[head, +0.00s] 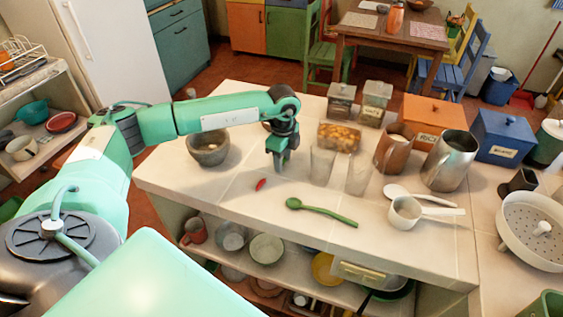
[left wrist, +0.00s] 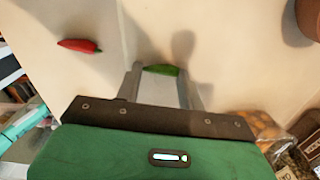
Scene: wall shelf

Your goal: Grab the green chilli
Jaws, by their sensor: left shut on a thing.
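My left gripper (head: 280,163) points down over the pale tiled counter (head: 235,180). In the left wrist view its two fingers (left wrist: 160,85) are closed around the green chilli (left wrist: 161,70), which shows between the fingertips. In the head view I cannot make out the green chilli behind the gripper. A red chilli (head: 261,184) lies on the counter in front of the gripper, apart from it. It also shows at the upper left of the left wrist view (left wrist: 79,45). My right gripper is not in view.
A stone bowl (head: 209,148) stands left of the gripper. Clear glasses (head: 322,164), a jar of nuts (head: 338,136), a brown pitcher (head: 394,148) and a metal pitcher (head: 448,162) stand to the right. A green spoon (head: 320,211) lies in front. The counter's left front part is clear.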

